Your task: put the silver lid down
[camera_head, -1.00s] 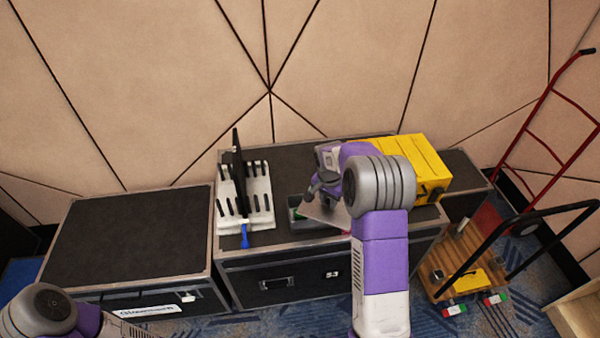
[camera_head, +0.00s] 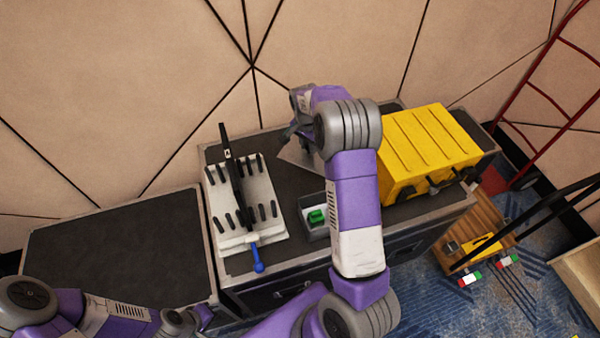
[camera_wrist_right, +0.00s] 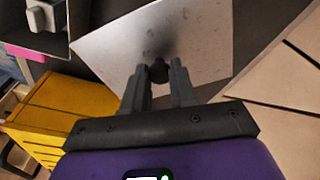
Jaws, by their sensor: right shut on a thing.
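The silver lid (camera_head: 296,153) is a flat, thin plate, partly hidden by my right arm in the head view. It fills the upper middle of the right wrist view (camera_wrist_right: 190,35), with a dark knob (camera_wrist_right: 158,70) on it. My right gripper (camera_wrist_right: 158,82) is shut on this knob. In the head view my right gripper (camera_head: 289,133) is over the back part of the middle black case. I cannot tell whether the lid touches the case top. Part of my left arm shows at the bottom left, but its fingers are not in view.
The black case top (camera_head: 285,185) holds a white rack (camera_head: 250,220) with black pegs, an open grey box (camera_head: 310,231) with a green thing (camera_head: 316,216) inside, and a yellow case (camera_head: 425,145) to the right. A lower black case (camera_head: 120,245) at left has a clear top. The wall is close behind.

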